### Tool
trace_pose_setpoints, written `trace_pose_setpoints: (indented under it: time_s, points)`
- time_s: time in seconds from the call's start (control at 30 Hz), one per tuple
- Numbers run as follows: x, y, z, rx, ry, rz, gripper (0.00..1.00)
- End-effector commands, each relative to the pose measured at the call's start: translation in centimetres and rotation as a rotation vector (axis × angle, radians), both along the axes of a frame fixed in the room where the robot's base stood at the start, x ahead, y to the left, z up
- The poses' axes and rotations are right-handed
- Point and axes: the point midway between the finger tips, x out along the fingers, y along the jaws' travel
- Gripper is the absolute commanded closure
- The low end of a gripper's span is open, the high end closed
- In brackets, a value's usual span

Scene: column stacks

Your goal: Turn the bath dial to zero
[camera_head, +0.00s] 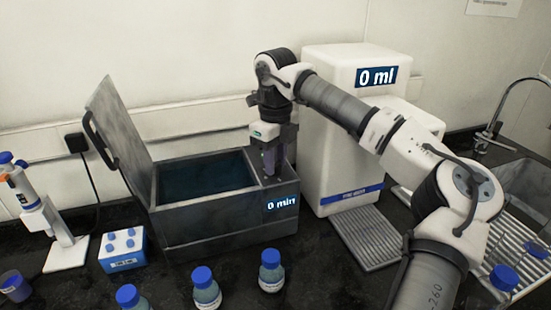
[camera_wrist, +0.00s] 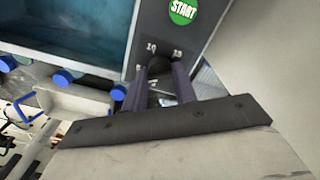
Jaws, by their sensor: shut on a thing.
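The grey bath (camera_head: 172,218) stands on the dark counter with its lid (camera_head: 118,135) tilted open at the left and dark blue water (camera_head: 205,176) inside. My gripper (camera_head: 270,170) points down at the bath's right-hand panel. In the wrist view, my gripper's two fingers (camera_wrist: 160,78) are shut on the dark dial (camera_wrist: 161,66), which they partly hide. The marks "10" and "15" show beside it, and the dial's pointer cannot be made out. A green START button (camera_wrist: 183,11) sits on the same panel.
A white dispenser (camera_head: 345,130) reading "0 ml" stands close to the right of the bath, with a ribbed tray (camera_head: 368,238) in front. Several blue-capped bottles (camera_head: 206,290) stand in front. A blue-white rack (camera_head: 122,252) and pipette stand (camera_head: 65,245) are at the left; a sink (camera_head: 525,190) is at the right.

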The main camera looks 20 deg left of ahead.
Motion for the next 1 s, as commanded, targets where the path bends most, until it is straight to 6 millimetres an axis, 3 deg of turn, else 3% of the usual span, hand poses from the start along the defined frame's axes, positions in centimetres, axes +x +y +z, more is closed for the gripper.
trace_pose_setpoints:
  time_s: [1.0]
  points:
    - [-0.01, 0.01, 0.03, -0.001, -0.001, 0.891, 0.95]
